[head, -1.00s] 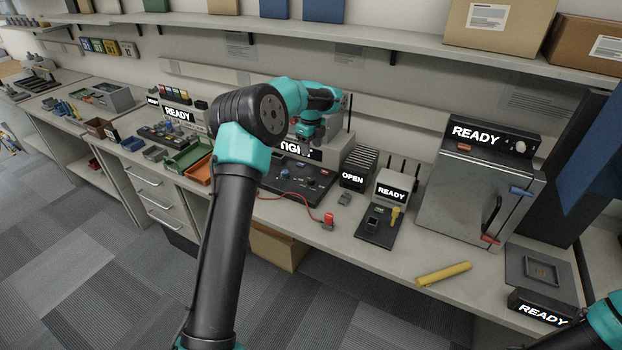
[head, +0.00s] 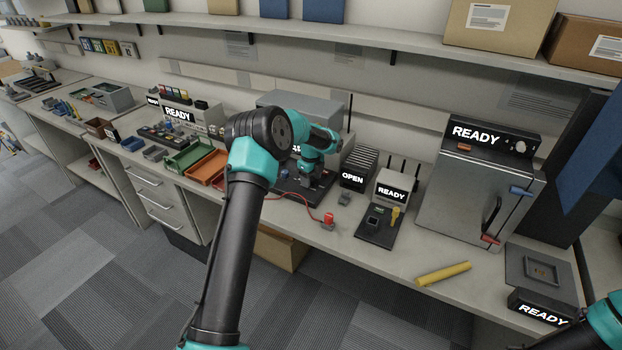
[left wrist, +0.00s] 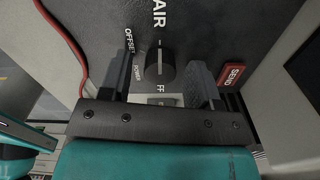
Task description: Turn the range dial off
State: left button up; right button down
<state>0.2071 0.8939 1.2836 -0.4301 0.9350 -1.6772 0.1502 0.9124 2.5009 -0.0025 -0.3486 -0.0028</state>
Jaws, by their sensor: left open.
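A dark round dial (left wrist: 160,72) with a pale pointer mark sits on a dark panel (left wrist: 205,30) in the left wrist view. "AIR", "OFFSET" and "POWER" are printed around it; a label below it is partly covered and shows "FF". My left gripper (left wrist: 159,66) is open, with one finger on each side of the dial; I cannot tell whether they touch it. In the head view my left gripper (head: 312,186) is low over the dark bench panel (head: 285,186), and the dial is hidden there.
A red "SEND" button (left wrist: 231,75) is close beside the right finger. A red cable (head: 305,205) runs along the panel's front. An "OPEN" rack (head: 353,180) and a "READY" unit (head: 393,190) stand to the right, and an orange tray (head: 207,168) to the left.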

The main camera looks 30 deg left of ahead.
pick_arm(q)
jog(key=c, duration=0.9)
